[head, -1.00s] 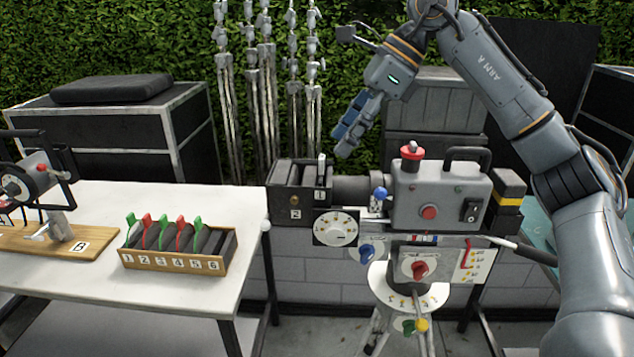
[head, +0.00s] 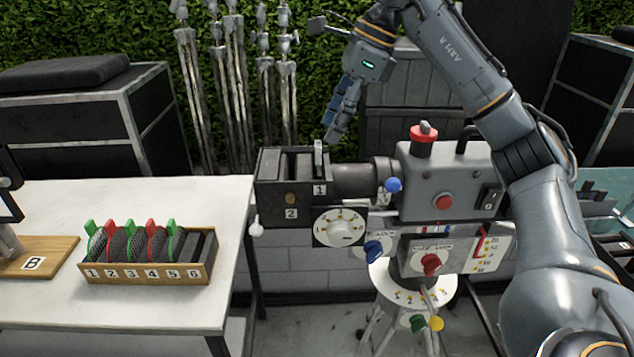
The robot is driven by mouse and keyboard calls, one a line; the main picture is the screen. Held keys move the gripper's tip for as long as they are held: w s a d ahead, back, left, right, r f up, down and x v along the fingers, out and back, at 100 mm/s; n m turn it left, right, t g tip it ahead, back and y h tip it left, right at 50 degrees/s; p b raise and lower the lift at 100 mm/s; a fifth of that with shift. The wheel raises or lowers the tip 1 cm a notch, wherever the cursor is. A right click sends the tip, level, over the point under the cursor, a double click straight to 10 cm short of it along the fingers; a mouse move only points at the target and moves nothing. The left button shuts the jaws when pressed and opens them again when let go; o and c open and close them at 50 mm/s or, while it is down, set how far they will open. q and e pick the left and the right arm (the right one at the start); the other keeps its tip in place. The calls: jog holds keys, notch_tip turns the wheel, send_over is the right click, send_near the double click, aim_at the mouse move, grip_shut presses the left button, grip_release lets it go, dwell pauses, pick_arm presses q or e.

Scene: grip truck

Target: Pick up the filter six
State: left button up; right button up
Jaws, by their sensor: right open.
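A wooden filter box (head: 150,277) with slots numbered 1 to 6 sits on the white table, left of centre. Dark round filters with green and red tabs stand upright in slots 1 to 5. Slot 6 (head: 207,248), at the right end, shows only dark surfaces and no coloured tab. I cannot tell whether a filter is in it. My left gripper is out of view.
The device's black filter housing (head: 277,192), marked 1 and 2, has a light upright tab. It stands between my right gripper and the white table (head: 150,317). A wooden board marked B (head: 40,265) lies left of the box. Bare tabletop surrounds the box.

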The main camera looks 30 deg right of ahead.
aim_at(319, 143)
jog(key=shift+p+x, duration=0.45)
jog(key=shift+x, duration=0.6)
jog(key=shift+w+a+f, duration=0.3)
jog(key=shift+f, duration=0.2)
jog(key=shift+w+a+f, duration=0.25)
jog(key=shift+f, duration=0.3)
jog(key=shift+w+a+f+p, duration=0.1)
jog(key=shift+a+f+p, duration=0.05)
jog(key=shift+f+p, duration=0.2)
jog(key=shift+f, duration=0.15)
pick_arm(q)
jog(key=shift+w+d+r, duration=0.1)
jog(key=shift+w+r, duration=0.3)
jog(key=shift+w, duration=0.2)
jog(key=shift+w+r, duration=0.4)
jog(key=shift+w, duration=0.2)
pick_arm(e)
grip_shut()
